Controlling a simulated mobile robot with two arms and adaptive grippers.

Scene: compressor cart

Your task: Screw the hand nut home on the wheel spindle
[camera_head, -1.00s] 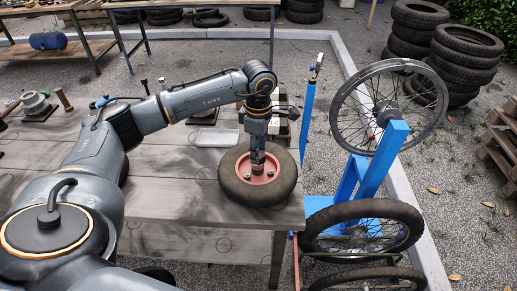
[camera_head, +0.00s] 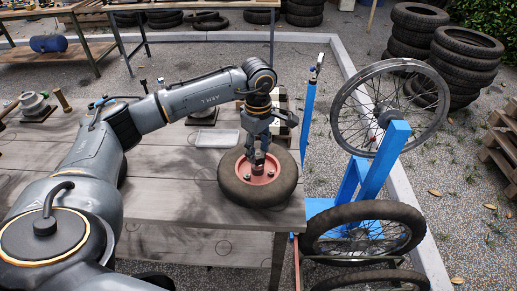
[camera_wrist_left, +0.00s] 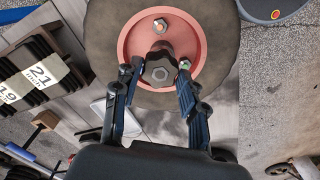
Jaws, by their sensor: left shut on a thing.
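The wheel lies flat near the right end of the wooden bench, with a dark tyre (camera_head: 236,190) and a salmon-red hub (camera_head: 271,175); the hub also shows in the left wrist view (camera_wrist_left: 195,35). The hand nut (camera_wrist_left: 159,69) is a dark, lobed knob at the middle of the hub. The wheel spindle is hidden under it. My left gripper (camera_head: 259,155) points down over the hub, shut on the hand nut, with one finger on each side of it in the left wrist view (camera_wrist_left: 155,73). My right gripper is not in view.
A clear shallow tray (camera_head: 217,138) lies behind the wheel on the bench (camera_head: 170,205). A blue stand (camera_head: 372,170) holding a spoked wheel (camera_head: 345,110) is at the right, off the bench. The bench front is mostly clear.

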